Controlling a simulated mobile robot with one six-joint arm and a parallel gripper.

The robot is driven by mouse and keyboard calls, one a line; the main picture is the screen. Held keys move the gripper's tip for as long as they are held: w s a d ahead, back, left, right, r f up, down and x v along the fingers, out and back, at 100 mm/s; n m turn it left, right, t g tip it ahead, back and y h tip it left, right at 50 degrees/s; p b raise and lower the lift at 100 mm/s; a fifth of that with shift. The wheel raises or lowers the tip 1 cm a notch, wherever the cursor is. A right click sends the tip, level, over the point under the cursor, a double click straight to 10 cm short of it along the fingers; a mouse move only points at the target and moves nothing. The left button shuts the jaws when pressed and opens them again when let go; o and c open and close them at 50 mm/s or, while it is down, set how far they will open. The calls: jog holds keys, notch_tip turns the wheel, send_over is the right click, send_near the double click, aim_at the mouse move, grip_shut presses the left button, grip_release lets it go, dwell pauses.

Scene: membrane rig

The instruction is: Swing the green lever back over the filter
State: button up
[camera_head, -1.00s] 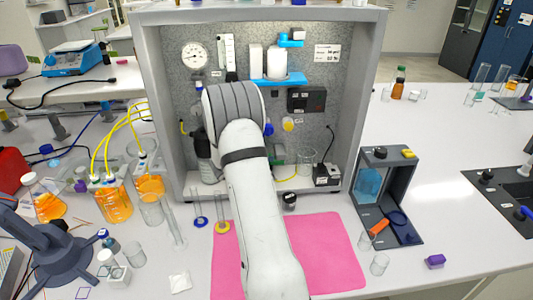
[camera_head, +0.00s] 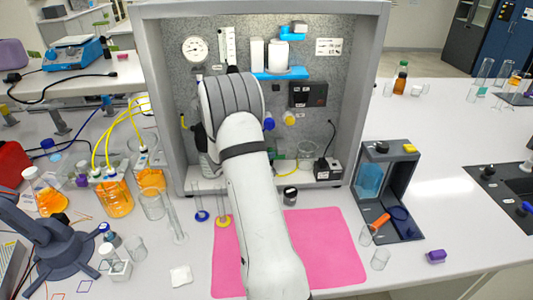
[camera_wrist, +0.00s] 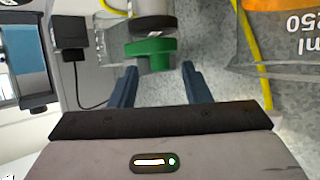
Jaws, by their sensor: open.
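The green lever (camera_wrist: 148,47) shows in the wrist view, at the top, just beyond my fingertips. It is a rounded flat piece directly beside a black round part (camera_wrist: 152,24). A small clear or grey part shows at its lower edge. I cannot tell which part is the filter. My gripper (camera_wrist: 160,72) is open, its two blue fingers apart, with nothing clearly held between them; the lever lies ahead of the gap.
The grey rig cabinet (camera_head: 162,100) surrounds the arm's end, with a gauge (camera_head: 196,49) and a black box (camera_head: 308,94) on its back panel. Yellow tubing (camera_wrist: 254,55) and a 250 ml vessel (camera_wrist: 285,30) are near my right finger. A pink mat (camera_head: 330,245) lies in front.

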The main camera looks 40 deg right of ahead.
jog(key=b+v, duration=0.1)
jog(key=v, duration=0.5)
jog(key=shift+a+r, duration=0.1)
jog(key=shift+r, duration=0.05)
